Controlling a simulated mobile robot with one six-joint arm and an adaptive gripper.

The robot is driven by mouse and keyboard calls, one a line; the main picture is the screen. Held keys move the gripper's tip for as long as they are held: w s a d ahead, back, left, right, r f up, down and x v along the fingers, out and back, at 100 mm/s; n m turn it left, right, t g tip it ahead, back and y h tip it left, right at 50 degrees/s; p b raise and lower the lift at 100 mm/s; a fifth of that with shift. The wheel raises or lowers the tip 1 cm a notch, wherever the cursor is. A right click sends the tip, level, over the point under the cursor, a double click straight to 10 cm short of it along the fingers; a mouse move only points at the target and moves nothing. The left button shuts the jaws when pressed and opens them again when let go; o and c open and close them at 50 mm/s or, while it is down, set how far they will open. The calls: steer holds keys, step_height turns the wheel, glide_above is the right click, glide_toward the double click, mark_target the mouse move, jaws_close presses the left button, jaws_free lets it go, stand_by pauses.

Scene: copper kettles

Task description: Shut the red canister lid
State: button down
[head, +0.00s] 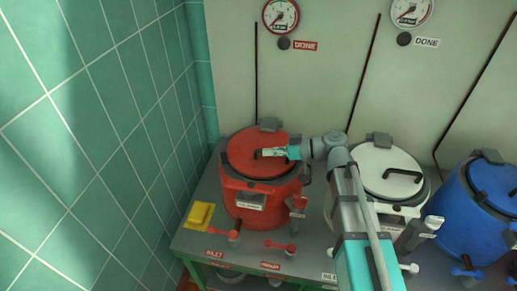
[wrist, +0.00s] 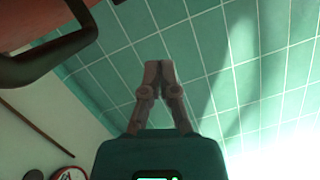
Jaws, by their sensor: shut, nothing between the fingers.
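The red canister (head: 262,207) stands at the left end of the grey bench. Its red lid (head: 243,140) lies over the top, hinged at the back; I cannot tell whether it is fully seated. A dark handle is on the lid, partly hidden by my gripper (head: 264,153). In the head view my gripper is over the middle of the lid, beside the handle. In the wrist view my gripper (wrist: 160,72) is shut and empty. The lid (wrist: 55,15) and its dark handle (wrist: 50,55) show at the upper left, apart from the fingertips.
A white canister (head: 383,172) and a blue canister (head: 470,215) stand to the right, both lidded. A green tiled wall (head: 110,120) is close on the left. Small red levers (head: 283,247) line the front.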

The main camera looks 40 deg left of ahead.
steer(key=v, duration=0.3)
steer(key=shift+d+r+p, duration=0.1)
steer(key=shift+d+p, duration=0.2)
steer(key=shift+d, duration=0.05)
stand_by(0.4)
